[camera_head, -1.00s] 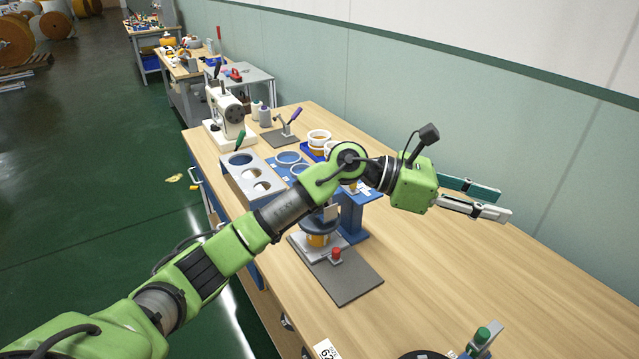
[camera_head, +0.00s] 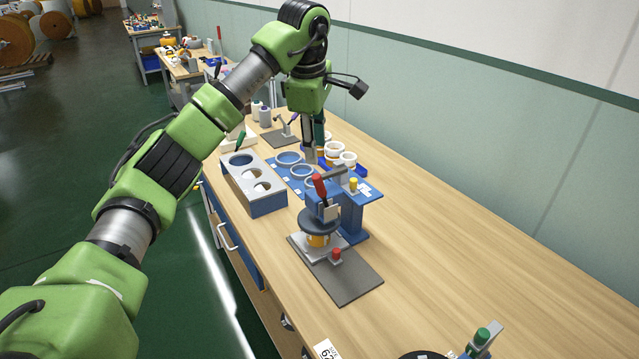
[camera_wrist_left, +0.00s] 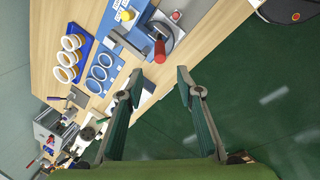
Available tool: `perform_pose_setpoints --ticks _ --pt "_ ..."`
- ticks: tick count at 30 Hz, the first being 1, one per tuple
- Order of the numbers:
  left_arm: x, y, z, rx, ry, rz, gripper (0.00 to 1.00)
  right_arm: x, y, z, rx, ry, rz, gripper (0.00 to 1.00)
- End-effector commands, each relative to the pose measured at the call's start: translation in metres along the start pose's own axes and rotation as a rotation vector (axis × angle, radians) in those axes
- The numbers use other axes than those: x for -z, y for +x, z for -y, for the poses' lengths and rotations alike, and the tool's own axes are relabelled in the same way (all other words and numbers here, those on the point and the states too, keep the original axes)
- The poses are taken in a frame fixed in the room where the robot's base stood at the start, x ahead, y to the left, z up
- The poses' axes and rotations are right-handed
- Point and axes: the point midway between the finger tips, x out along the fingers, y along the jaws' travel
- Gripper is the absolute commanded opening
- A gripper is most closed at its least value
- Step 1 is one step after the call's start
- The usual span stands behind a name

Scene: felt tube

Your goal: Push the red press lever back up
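The blue press (camera_head: 355,216) stands on a grey base plate (camera_head: 352,281) on the workbench. Its red lever handle (camera_head: 319,185) sticks up at the front of the press head, tilted. A dark round plate (camera_head: 313,225) is over a yellow-orange piece (camera_head: 318,241) at the base. My left gripper (camera_head: 314,157) points down, just behind and above the lever, apart from it. In the left wrist view its fingers (camera_wrist_left: 160,76) are spread and empty, with the red handle (camera_wrist_left: 160,50) just beyond the gap between the tips. My right gripper is not in view.
A grey holder with round holes (camera_head: 256,188) stands left of the press. A blue board with rings (camera_head: 289,160) and a blue tray of white-rimmed rings (camera_head: 335,149) lie behind. A small red knob (camera_head: 336,254) is on the base plate.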

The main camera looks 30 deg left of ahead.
Motion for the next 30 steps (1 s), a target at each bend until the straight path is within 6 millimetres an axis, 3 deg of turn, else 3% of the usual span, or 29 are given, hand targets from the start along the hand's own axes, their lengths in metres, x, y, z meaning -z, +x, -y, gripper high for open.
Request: perform_pose_setpoints --ticks 12,18,23,30 --pt "-0.001 0.081 0.001 0.006 0.0 0.003 0.33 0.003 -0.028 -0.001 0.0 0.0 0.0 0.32" --pt "-0.002 0.113 0.001 0.002 0.001 0.004 0.33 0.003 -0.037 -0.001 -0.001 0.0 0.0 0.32" --pt "-0.002 0.125 0.001 0.0 0.0 0.004 0.33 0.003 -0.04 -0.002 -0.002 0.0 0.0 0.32" --pt "-0.002 0.128 0.0 -0.002 0.001 0.004 0.33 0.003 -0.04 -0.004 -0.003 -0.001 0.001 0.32"
